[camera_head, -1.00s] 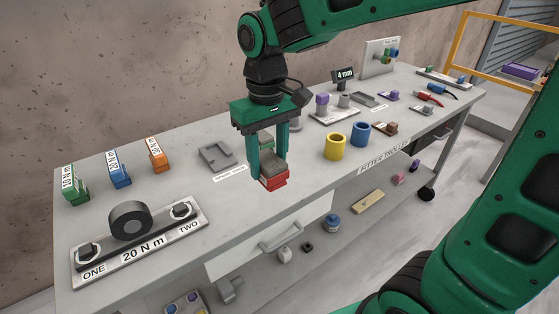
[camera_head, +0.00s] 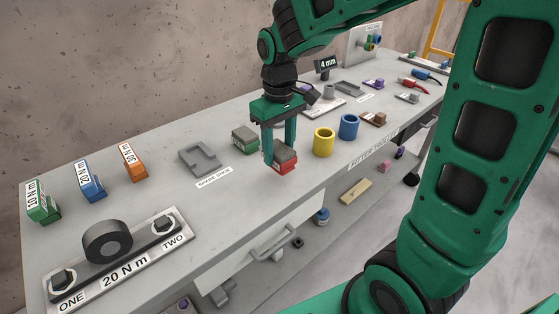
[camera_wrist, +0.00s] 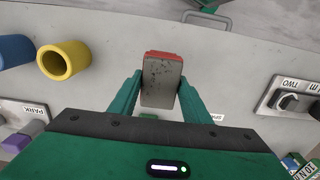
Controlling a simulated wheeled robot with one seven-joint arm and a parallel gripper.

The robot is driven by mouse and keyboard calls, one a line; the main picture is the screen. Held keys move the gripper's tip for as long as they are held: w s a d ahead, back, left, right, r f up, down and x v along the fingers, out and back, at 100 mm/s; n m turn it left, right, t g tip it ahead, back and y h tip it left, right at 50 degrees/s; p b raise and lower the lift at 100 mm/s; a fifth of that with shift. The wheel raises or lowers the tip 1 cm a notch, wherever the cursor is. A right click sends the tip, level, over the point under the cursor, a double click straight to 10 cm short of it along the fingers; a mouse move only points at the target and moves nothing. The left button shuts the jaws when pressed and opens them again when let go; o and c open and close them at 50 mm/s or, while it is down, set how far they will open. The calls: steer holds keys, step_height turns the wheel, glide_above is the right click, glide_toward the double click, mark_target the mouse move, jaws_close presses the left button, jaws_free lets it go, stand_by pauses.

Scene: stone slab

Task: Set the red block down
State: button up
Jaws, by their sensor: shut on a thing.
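The red block (camera_head: 286,169), with a grey speckled face on top, is between the fingers of my gripper (camera_head: 279,146). It is near the bench's front edge, left of the yellow cup; I cannot tell whether its underside touches the bench top. My gripper is shut on the red block. In the wrist view the grey face fills the gap between both fingers (camera_wrist: 160,95), and the red part (camera_wrist: 164,54) shows at its far end. A green block (camera_head: 245,141) with a grey top stands on the bench just left of my gripper.
The yellow cup (camera_head: 324,142) and blue cup (camera_head: 349,127) stand to the right. A grey cut-out tray (camera_head: 199,160) lies to the left. Labelled green, blue and orange blocks and a 20 N m plate (camera_head: 118,268) are further left. Bare bench lies left of the red block.

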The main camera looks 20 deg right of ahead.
steer(key=shift+w+d+f, duration=0.25)
steer(key=shift+d+f, duration=0.1)
steer(key=shift+d, duration=0.15)
steer(key=shift+f, duration=1.95)
steer(key=o, duration=1.2)
steer(key=shift+f, duration=0.1)
steer(key=shift+o, duration=0.2)
